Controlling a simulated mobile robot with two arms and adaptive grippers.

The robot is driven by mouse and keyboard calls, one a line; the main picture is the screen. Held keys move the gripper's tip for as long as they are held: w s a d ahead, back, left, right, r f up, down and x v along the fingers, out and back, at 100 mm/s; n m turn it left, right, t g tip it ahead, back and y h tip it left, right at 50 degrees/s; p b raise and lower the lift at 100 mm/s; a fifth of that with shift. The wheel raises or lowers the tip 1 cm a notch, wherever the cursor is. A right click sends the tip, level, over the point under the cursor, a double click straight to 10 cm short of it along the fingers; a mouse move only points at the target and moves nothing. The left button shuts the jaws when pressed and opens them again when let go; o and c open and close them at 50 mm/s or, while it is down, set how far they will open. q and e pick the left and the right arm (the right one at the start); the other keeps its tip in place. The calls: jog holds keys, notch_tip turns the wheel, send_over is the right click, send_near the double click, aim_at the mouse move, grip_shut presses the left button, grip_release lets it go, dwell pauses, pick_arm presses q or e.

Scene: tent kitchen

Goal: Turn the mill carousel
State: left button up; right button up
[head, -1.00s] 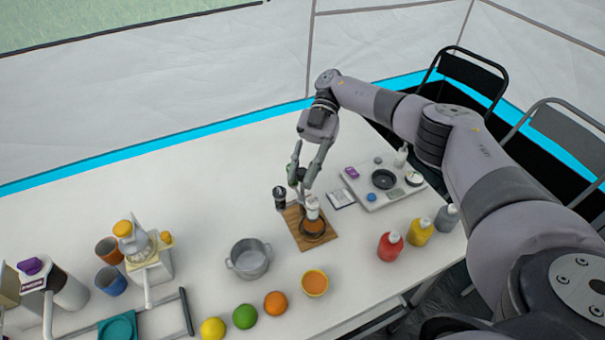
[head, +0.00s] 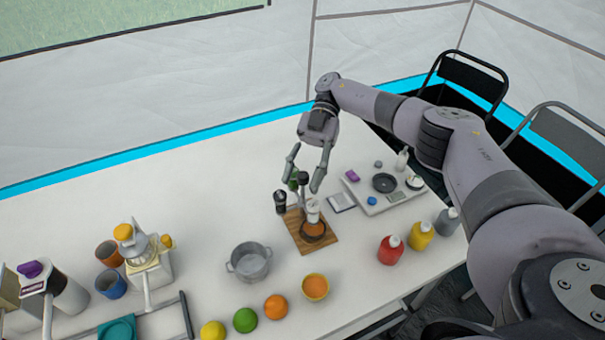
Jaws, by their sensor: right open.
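The mill carousel (head: 312,212) stands on a wooden board (head: 330,240) near the middle of the table. It has a dark mill (head: 280,202) on its left, a white mill in front and a green-topped part (head: 303,178) at the back. My left gripper is not in view.
A steel pot (head: 249,262) stands left of the board, and an orange bowl (head: 316,287) in front. A white tray (head: 372,203) with a black pan lies to the right. Red (head: 390,250), yellow and grey bottles stand at front right. The table's back left is clear.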

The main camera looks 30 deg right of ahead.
notch_tip(320, 180, up, 10)
jog(key=shift+f, duration=0.1)
dwell(0.6)
